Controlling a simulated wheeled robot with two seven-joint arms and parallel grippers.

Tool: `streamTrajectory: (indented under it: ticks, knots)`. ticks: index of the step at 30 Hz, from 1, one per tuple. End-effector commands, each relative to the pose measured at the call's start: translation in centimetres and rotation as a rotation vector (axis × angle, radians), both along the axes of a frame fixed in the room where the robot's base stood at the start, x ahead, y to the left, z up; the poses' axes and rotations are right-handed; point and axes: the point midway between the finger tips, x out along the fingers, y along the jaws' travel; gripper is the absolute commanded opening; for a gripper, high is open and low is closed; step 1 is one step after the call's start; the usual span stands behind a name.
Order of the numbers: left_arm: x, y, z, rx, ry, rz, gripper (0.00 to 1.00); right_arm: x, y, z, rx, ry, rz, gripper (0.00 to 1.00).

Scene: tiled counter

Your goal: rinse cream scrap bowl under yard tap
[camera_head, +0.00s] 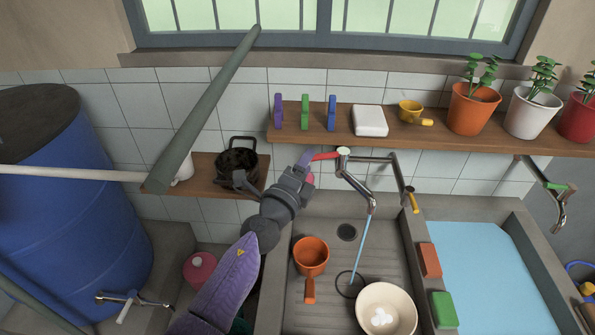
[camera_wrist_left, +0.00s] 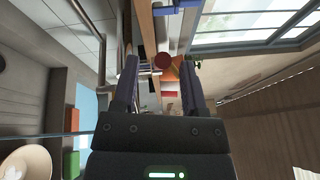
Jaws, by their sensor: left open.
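The cream bowl (camera_head: 399,297) sits upright at the front right of the grey sink (camera_head: 325,237), with white scrap inside. It also shows in the wrist view's lower left corner (camera_wrist_left: 20,163). The tap (camera_head: 357,187) has a red lever (camera_head: 325,156) pointing left. A thin blue water stream (camera_head: 361,245) falls from its spout, left of the bowl, near a dark ring (camera_head: 349,284). My left gripper (camera_head: 307,168) is open at the lever's left end; contact is unclear. A round red thing (camera_wrist_left: 162,61) shows between its fingers in the wrist view. My right gripper is out of view.
An orange handled pot (camera_head: 311,252) stands left of the ring. A red block (camera_head: 430,260) and a green block (camera_head: 444,309) lie on the divider beside the water-filled basin (camera_head: 480,265). A shelf (camera_head: 440,133) with clips and plants runs above. A blue barrel (camera_head: 70,215) stands left.

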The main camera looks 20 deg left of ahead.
Motion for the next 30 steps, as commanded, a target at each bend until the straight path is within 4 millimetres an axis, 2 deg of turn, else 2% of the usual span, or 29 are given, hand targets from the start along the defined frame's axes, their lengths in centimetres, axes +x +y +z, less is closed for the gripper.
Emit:
streamTrajectory:
  ticks: [3, 9, 13, 25, 28, 30]
  knots:
    - [-2.9, 0.6, 0.0, 0.003, 0.002, 0.001, 0.55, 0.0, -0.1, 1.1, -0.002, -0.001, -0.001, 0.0]
    - [-6.5, 1.3, -0.6, 0.001, 0.002, -0.001, 0.55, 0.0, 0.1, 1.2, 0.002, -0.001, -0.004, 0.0]
    - [-7.2, 1.5, -0.6, 0.001, 0.001, 0.0, 0.55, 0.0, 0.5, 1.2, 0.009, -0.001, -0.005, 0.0]
    - [-7.2, 1.6, -0.5, -0.012, 0.001, 0.01, 0.55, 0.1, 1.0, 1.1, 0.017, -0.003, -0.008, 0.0]
    - [-8.5, 3.8, -0.3, -0.202, 0.032, 0.148, 0.55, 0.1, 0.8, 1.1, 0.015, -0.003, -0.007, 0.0]
    - [-10.7, 6.5, -1.1, -0.448, 0.105, 0.325, 0.55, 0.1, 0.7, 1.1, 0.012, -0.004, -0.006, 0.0]
